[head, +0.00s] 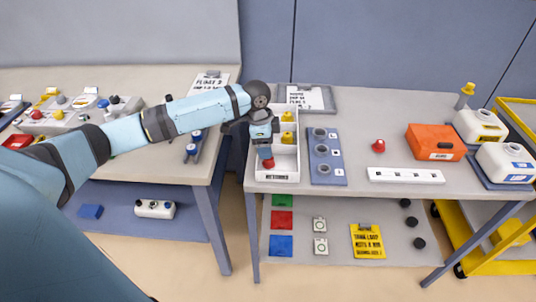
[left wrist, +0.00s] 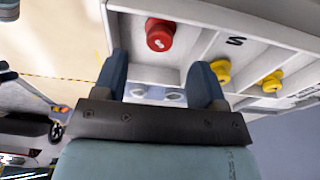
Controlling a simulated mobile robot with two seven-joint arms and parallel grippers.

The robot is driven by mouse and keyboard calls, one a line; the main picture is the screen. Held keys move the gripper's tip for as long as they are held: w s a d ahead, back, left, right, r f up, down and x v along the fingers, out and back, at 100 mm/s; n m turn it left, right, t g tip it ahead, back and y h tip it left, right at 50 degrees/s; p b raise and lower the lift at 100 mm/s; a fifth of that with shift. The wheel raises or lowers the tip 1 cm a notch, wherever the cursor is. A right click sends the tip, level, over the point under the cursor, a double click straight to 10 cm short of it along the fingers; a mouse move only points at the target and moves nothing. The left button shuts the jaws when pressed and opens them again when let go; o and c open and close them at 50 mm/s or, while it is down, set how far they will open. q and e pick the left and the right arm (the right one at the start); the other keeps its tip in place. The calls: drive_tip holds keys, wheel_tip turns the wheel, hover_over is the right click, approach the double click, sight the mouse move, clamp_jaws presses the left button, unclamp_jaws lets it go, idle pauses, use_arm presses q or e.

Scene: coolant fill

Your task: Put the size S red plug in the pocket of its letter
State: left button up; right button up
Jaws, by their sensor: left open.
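A red plug (head: 268,163) is in the front part of the white compartment tray (head: 290,165). In the left wrist view the red plug (left wrist: 160,36) has a pale mark on top, too small to read surely. My left gripper (head: 265,148) is over the tray, just above that plug. In the left wrist view the gripper (left wrist: 163,72) is open and empty, its fingers pointing toward the plug. A dark letter S (left wrist: 235,41) is on the tray. A second red plug (head: 378,146) stands on the open table. My right gripper is out of view.
Yellow plugs (head: 287,137) sit in the tray's other compartments. A blue-grey board (head: 333,178) with three round grey pockets and small labels lies right of the tray. A long white strip (head: 405,175), an orange box (head: 435,143) and white jugs (head: 480,126) are farther right.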

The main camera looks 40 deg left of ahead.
sight(263, 162)
use_arm(q)
wheel_tip(263, 162, up, 6)
drive_tip(key=shift+s+a+r, duration=0.25)
drive_tip(key=shift+a, duration=0.2)
drive_tip(key=s+d+f+n+t+h, duration=0.1)
drive_tip(key=s+d+f, duration=1)
drive_tip(key=s+d, duration=0.4)
drive_tip(key=s+a+n+t+y, duration=0.25)
drive_tip(key=s+n, duration=0.65)
drive_tip(key=s, duration=0.8)
drive_tip(key=w+d+f+m+t+h+p, duration=0.1)
drive_tip(key=w+d+t+p, duration=0.4)
drive_tip(key=p, duration=0.7)
drive_tip(key=shift+w+d+f+t+h, duration=0.4)
drive_tip(key=shift+d+f+t+h, duration=0.15)
drive_tip(key=shift+t+h, duration=0.4)
